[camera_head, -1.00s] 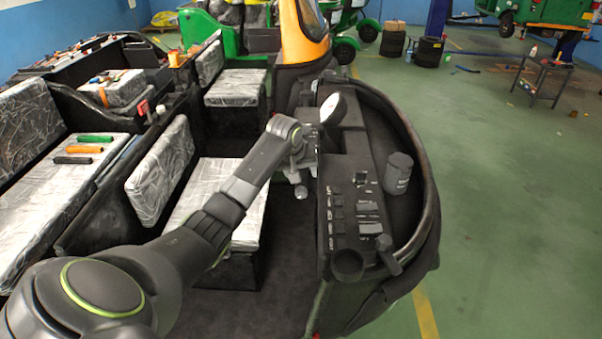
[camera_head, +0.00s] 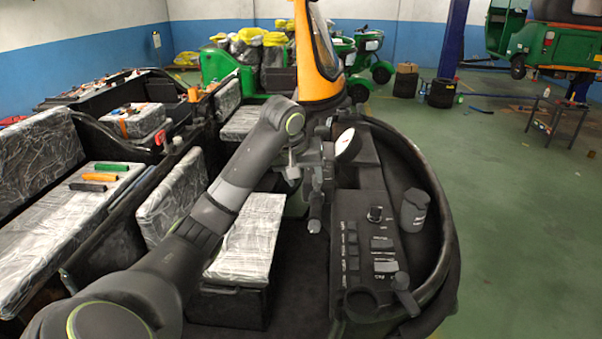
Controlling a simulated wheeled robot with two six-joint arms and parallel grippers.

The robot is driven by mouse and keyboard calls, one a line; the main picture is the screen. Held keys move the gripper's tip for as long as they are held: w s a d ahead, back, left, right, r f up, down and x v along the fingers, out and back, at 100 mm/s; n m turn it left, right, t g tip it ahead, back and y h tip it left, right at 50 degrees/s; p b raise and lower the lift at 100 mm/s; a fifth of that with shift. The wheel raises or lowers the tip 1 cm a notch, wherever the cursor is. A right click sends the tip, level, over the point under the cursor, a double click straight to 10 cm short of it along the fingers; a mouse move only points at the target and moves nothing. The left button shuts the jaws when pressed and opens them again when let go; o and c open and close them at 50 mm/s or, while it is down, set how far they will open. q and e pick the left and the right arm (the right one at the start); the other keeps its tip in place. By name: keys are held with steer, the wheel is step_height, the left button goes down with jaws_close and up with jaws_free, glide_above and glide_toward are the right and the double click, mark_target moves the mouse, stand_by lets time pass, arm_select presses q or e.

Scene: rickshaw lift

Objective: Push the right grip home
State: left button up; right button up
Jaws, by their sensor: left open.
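My left gripper (camera_head: 315,180) is open at the left edge of the black dashboard (camera_head: 362,255), beside the round white gauge (camera_head: 347,145). A short dark upright bar with a rounded lower end (camera_head: 315,212) shows just below the gripper. It may be the right grip, but I cannot tell, nor whether the jaws touch it. The dark fingers blend with the dark parts behind them. My right gripper is not in view.
A grey cup-like cylinder (camera_head: 414,210) and a small lever (camera_head: 404,295) stand on the dashboard. Green, orange and black bars (camera_head: 93,177) lie on the left seat. A grey seat (camera_head: 247,240) lies under my left arm.

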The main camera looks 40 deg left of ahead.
arm_select(q)
steer(key=shift+v, duration=1.65)
